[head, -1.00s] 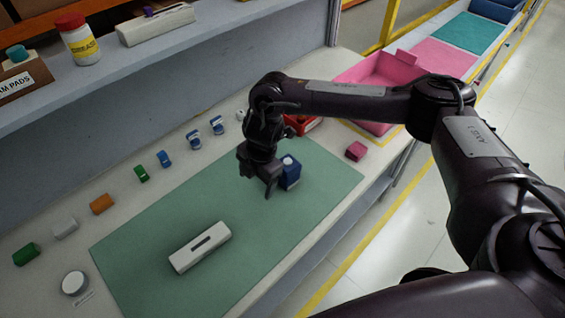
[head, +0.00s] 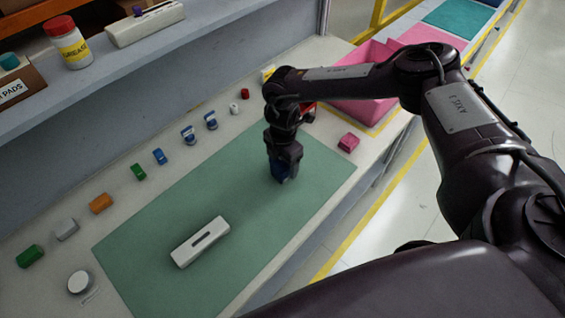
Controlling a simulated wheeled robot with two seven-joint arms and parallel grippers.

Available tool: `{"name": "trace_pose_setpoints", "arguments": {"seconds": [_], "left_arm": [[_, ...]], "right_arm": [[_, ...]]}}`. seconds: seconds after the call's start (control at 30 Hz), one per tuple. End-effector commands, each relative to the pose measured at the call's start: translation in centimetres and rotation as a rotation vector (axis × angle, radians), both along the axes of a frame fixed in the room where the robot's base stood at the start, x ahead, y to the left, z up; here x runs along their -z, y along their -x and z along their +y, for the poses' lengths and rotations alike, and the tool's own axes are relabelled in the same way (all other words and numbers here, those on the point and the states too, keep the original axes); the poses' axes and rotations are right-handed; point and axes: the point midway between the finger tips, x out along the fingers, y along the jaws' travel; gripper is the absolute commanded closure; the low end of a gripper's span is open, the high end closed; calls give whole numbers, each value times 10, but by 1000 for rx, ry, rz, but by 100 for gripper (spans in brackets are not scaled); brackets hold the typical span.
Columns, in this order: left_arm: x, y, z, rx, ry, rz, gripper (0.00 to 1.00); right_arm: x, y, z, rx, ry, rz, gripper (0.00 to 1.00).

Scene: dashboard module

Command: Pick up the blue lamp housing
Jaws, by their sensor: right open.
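The gripper is open; I cannot tell whether the fingers touch the housing. My left gripper is not in view.
A white slotted bar (head: 200,242) lies on the mat. Small blocks, including an orange one (head: 101,203), line the table's back. A pink block (head: 348,142) sits right of the mat, near a pink bin (head: 362,84). A shelf (head: 95,84) overhangs the back.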

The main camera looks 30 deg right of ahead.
Motion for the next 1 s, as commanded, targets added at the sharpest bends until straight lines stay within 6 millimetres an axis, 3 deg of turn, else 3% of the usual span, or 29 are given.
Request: {"name": "trace_pose_setpoints", "arguments": {"seconds": [0.2, 0.6, 1.0], "left_arm": [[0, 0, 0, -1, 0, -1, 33], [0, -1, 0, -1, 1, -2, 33], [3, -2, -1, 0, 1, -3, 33]], "right_arm": [[1, 0, 1, -1, -1, -1, 27], [0, 0, 1, -1, -1, -1, 77], [-8, -1, 1, -1, -1, -1, 77]]}}
